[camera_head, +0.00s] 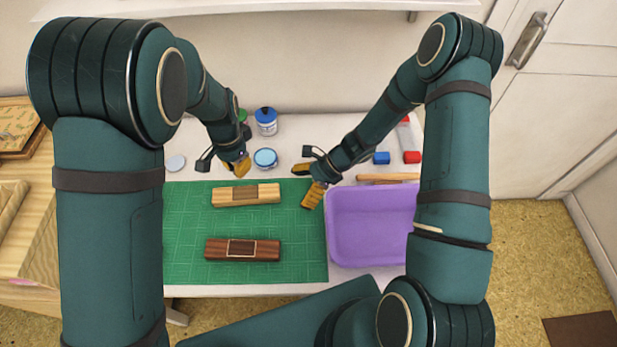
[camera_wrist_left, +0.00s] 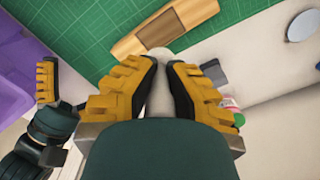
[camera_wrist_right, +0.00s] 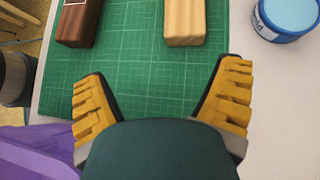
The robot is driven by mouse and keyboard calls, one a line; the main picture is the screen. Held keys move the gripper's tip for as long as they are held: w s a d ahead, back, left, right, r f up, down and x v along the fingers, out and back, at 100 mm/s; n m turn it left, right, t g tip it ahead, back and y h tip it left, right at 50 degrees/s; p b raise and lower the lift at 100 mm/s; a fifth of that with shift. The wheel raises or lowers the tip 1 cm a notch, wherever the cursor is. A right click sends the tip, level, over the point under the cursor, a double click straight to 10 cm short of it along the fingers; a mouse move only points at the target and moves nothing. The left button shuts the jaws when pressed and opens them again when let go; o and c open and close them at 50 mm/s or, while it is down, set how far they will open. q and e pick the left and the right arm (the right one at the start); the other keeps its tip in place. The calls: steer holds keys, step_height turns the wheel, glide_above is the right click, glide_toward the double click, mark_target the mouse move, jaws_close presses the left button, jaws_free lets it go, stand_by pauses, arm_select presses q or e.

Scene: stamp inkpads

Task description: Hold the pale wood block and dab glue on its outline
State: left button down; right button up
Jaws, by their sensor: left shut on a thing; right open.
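The pale wood block (camera_head: 221,198) lies flat on the green mat, with a browner rectangle (camera_head: 243,194) at its middle. It also shows in the left wrist view (camera_wrist_left: 128,45), and its end shows in the right wrist view (camera_wrist_right: 184,28). My left gripper (camera_head: 241,169) is just behind the block. It is shut on a small whitish, round-ended thing (camera_wrist_left: 160,58), whose tip shows near the block's edge; I cannot tell whether they touch. My right gripper (camera_head: 307,182) is open and empty, right of the block, near the mat's edge.
A dark wood block (camera_head: 216,249) lies nearer on the mat (camera_head: 300,225). A purple tray (camera_head: 370,225) stands right. A light-blue pot (camera_head: 265,158), a blue-lidded jar (camera_head: 266,122) and a white disc (camera_head: 175,163) stand behind. Blue (camera_head: 381,158) and red (camera_head: 412,157) blocks sit back right.

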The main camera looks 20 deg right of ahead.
mark_target(270, 191)
steer(key=shift+w+d+r+m+t+y, duration=0.25)
steer(key=shift+w+d+m+t+y, duration=0.25)
steer(key=shift+d+y, duration=0.1)
steer(key=shift+w+d+r+t+y, duration=0.2)
steer(key=shift+d+r+t+y, duration=0.05)
steer(key=shift+d+t+y, duration=0.55)
steer(key=shift+a, duration=0.2)
steer(key=x, duration=1.1)
steer(key=shift+w+a, duration=0.2)
steer(key=shift+a, duration=0.2)
steer(key=c, duration=1.3)
